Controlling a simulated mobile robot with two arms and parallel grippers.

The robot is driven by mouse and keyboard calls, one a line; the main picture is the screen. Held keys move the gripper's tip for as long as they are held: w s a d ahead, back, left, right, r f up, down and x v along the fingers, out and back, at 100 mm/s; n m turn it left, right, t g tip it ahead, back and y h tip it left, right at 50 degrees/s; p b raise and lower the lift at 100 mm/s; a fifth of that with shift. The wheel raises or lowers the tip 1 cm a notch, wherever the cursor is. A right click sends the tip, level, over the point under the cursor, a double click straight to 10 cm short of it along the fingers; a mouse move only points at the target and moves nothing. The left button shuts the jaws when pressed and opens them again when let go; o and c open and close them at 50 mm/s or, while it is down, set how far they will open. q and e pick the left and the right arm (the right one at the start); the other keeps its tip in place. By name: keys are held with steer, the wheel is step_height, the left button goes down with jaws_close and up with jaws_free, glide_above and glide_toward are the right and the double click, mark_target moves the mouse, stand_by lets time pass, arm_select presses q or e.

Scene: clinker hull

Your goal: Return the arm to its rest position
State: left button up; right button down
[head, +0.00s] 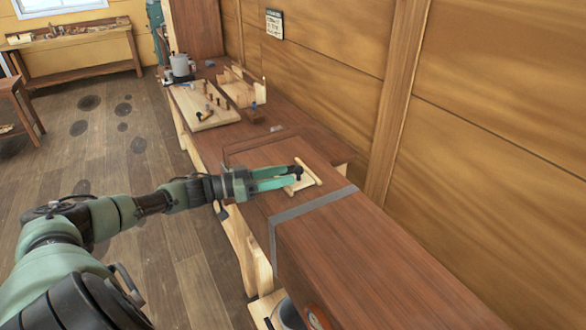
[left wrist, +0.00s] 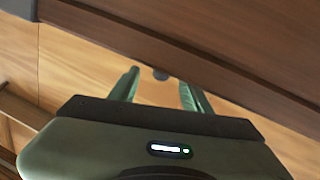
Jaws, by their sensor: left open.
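My left arm reaches in from the left in the head view. Its gripper (head: 292,177) is at the brown bench top, beside a small pale wooden piece (head: 308,184). A small dark knob-like thing shows at the fingertips, and I cannot tell whether they touch it. In the left wrist view the two green fingers of the left gripper (left wrist: 160,84) stand apart. My right gripper is not in view.
The long wooden bench (head: 370,250) runs along the plank wall (head: 490,120), with a grey strip (head: 310,204) across it. Farther back are a pale board with pegs (head: 204,108), a wooden holder (head: 240,90) and a grey pot (head: 180,65). Open floor (head: 130,160) lies left.

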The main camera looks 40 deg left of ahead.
arm_select(q)
steer(key=shift+s+a+r, duration=0.1)
steer(key=shift+s+a, duration=0.25)
steer(key=shift+s, duration=0.25)
steer(key=shift+s+a+p, duration=0.3)
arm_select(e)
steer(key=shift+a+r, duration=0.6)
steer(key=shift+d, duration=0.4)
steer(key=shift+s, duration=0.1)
